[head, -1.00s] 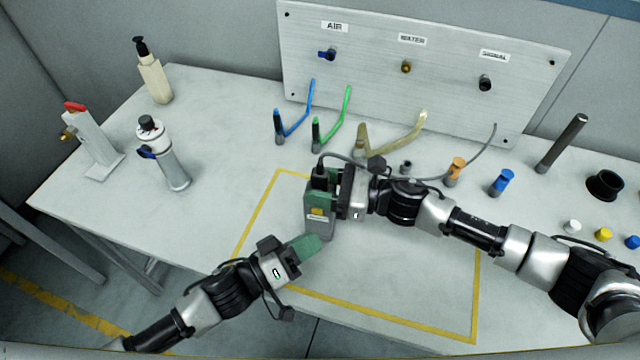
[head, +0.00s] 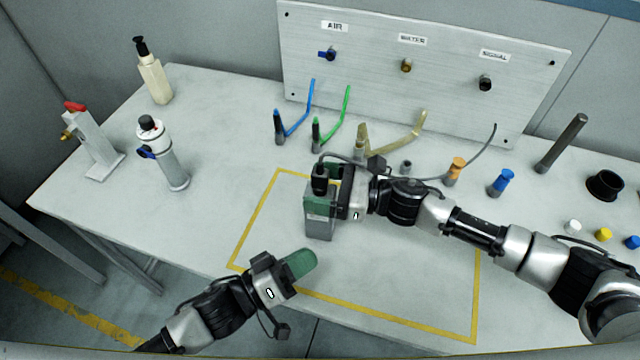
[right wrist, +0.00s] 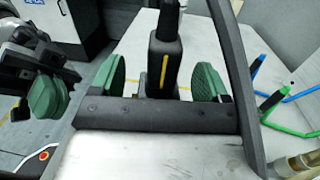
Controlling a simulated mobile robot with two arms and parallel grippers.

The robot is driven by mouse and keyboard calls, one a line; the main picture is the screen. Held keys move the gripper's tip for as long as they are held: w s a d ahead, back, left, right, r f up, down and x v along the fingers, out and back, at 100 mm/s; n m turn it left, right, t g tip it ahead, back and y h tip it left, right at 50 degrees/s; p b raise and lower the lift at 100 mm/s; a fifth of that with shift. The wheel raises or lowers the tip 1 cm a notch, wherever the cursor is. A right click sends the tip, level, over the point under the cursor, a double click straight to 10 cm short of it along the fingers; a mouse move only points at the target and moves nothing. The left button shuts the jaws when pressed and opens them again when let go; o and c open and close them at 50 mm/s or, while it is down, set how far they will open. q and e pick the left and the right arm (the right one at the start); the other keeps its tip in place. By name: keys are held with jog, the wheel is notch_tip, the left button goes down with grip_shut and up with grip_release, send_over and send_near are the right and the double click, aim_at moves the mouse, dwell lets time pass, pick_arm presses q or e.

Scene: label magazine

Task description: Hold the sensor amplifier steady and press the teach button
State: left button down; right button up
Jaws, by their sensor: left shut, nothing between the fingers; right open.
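My left gripper (head: 303,262) is shut and empty, apart from the amplifier at lower left. I cannot make out the teach button.
A panel (head: 380,88) with AIR and other labels stands behind. Blue (head: 296,124), green (head: 338,122) and beige hoses lie before it. A dispenser bottle (head: 154,80) and a silver canister (head: 172,170) stand left. The outlined area right of the amplifier lies under my right arm.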

jog(key=v, duration=1.2)
